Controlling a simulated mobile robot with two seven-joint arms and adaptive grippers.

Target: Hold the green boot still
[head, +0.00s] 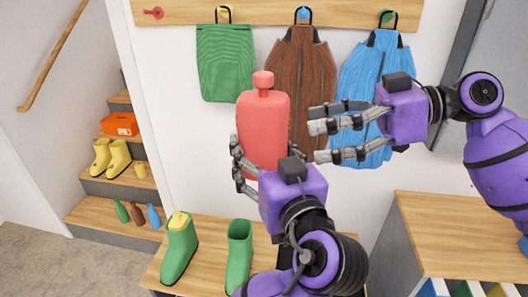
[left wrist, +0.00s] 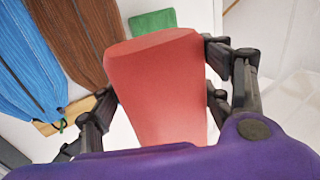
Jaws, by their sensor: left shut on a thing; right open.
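Two green boots stand upright on the wooden bench: a left one (head: 178,257) with something yellow in its top, and a right one (head: 239,258), partly close to my left arm. Neither gripper touches a boot. My left gripper (head: 264,168) is shut on a red bottle (head: 263,125) with a narrow neck and cap, held upright above the bench. The red bottle (left wrist: 165,90) also fills the middle of the left wrist view, between the fingers. My right gripper (head: 322,135) is open and empty, to the right of the red bottle, before the hanging bags.
Green (head: 226,62), brown (head: 314,70) and blue (head: 375,75) bags hang from a wooden rail (head: 350,18). The bench (head: 205,240) is below. Stairs at left hold yellow boots (head: 110,157), an orange box (head: 119,124) and small bottles (head: 138,215). A wooden cabinet (head: 450,230) stands at right.

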